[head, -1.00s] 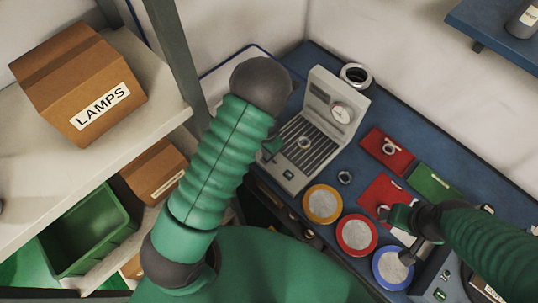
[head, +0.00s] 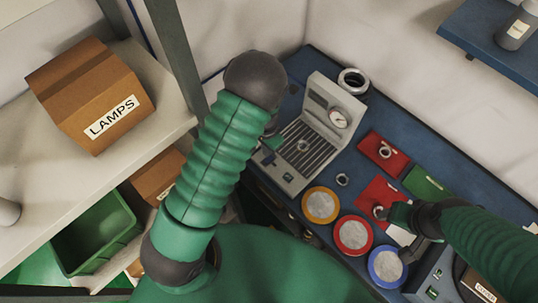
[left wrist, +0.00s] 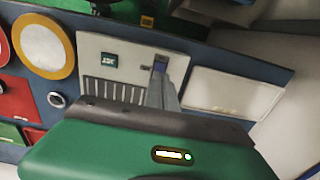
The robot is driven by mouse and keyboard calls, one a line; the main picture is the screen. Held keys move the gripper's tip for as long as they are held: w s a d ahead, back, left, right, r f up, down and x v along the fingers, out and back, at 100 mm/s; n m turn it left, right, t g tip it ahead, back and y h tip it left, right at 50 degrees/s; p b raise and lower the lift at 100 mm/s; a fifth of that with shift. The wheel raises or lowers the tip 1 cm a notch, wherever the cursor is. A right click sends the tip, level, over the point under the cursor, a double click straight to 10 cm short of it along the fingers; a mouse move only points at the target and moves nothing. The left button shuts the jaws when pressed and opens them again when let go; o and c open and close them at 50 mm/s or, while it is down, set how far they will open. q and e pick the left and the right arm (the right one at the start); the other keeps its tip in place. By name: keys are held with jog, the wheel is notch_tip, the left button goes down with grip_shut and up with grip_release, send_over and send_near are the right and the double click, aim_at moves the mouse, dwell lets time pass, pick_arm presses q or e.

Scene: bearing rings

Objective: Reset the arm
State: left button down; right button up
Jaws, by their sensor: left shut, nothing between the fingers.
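My left gripper (head: 271,143) is mostly hidden behind its own arm in the head view, by the left edge of the grey press-like device (head: 322,100). In the left wrist view my left gripper (left wrist: 160,80) is shut and empty, in front of the same device (left wrist: 112,62). My right arm comes in from the right, and its gripper (head: 390,214) is by the lower red mat (head: 377,190). Whether its fingers are open or shut is unclear. A small ring (head: 378,212) shows at that gripper; whether they touch is unclear.
A ring (head: 302,146) lies on the device's slatted bed. A yellow-rimmed disc (head: 320,205), a red-rimmed disc (head: 353,233) and a blue-rimmed disc (head: 387,267) line the bench front. A shelf with a LAMPS box (head: 92,95) and a green bin (head: 95,235) stands left.

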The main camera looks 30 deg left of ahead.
pick_arm(q)
jog(key=shift+r+p, duration=0.4)
jog(key=shift+r, duration=0.45)
